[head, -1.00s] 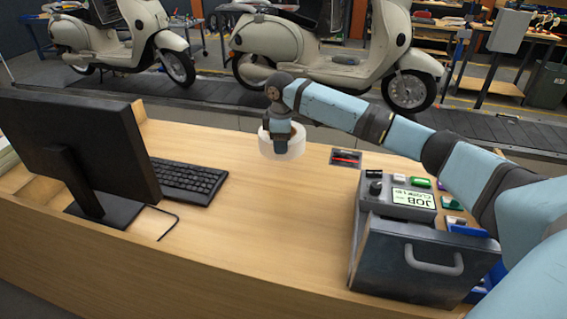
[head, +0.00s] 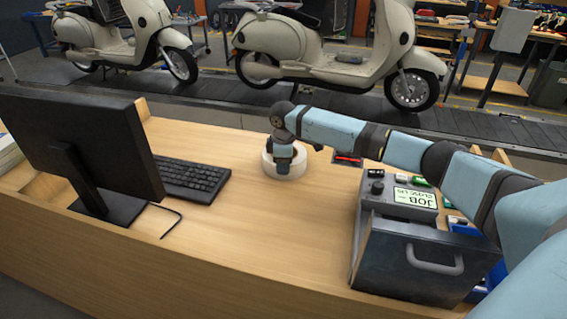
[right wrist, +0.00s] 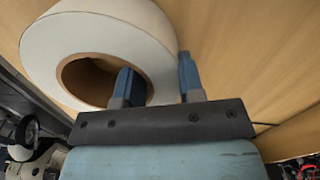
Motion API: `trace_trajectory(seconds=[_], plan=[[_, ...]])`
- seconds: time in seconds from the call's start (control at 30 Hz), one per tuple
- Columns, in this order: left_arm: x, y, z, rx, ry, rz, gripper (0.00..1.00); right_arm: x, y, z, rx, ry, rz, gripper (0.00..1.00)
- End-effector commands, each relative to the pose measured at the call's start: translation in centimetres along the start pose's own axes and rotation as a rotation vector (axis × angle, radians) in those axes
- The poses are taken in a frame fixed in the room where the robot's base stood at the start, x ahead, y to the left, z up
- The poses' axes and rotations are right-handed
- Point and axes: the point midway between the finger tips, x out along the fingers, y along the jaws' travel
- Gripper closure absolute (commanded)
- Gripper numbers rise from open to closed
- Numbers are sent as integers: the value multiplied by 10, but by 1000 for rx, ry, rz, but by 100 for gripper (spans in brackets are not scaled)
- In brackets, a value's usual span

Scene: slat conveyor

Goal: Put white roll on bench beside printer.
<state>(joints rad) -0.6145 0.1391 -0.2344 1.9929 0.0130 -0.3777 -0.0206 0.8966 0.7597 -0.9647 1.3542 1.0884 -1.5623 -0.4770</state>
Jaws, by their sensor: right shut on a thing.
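The white roll (head: 299,165) is a thick ring on the wooden bench (head: 245,225), between the keyboard and the grey printer-like unit (head: 402,198) with a JOB screen. My right gripper (right wrist: 156,66) is shut on the roll's wall, one finger in the hole and the other outside it. In the right wrist view the roll (right wrist: 85,32) lies flat, close over the wood. I cannot tell whether it touches the bench. My left gripper is not in view.
A black monitor (head: 90,140) and keyboard (head: 190,178) are on the left. A small dark tray with a red item (head: 347,159) lies behind the unit. A dark drawer box with a handle (head: 425,262) fronts it. Bare bench lies in front of the roll. Scooters (head: 330,50) stand behind.

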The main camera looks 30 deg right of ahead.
Motion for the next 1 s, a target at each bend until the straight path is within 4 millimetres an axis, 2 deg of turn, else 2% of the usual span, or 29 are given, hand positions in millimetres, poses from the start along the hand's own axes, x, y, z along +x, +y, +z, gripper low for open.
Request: trace_trajectory(seconds=[0.03,0.1,0.13,0.47,0.67,1.0], plan=[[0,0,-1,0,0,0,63,0,0,0,0,0,0,60],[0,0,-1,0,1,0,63,0,0,0,0,0,0,44],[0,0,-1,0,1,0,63,0,0,0,0,0,0,39],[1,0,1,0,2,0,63,-2,0,0,0,0,1,39],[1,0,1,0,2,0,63,-32,1,-1,0,2,3,39],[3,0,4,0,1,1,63,-101,1,-1,0,2,2,39]])
